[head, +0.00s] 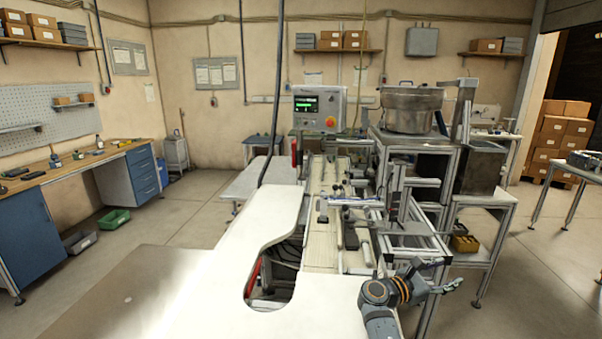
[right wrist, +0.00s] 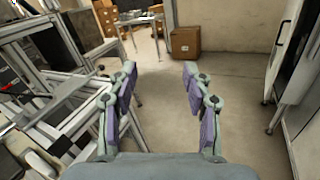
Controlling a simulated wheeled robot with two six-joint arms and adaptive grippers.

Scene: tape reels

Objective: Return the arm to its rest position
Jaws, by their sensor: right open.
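My right gripper (head: 455,285) reaches out to the right from my arm at the lower right of the head view, beside the machine frame. In the right wrist view its two fingers (right wrist: 158,85) stand wide apart with nothing between them; bare floor shows through the gap. My right arm (head: 380,300) bends in from the bottom edge. My left arm and gripper are not in view.
A white curved table (head: 200,290) lies in front, left of my right arm. The machine's aluminium frame (right wrist: 75,100) is close on the left of the right gripper. A cardboard box (right wrist: 186,42) stands farther off. Floor between is free.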

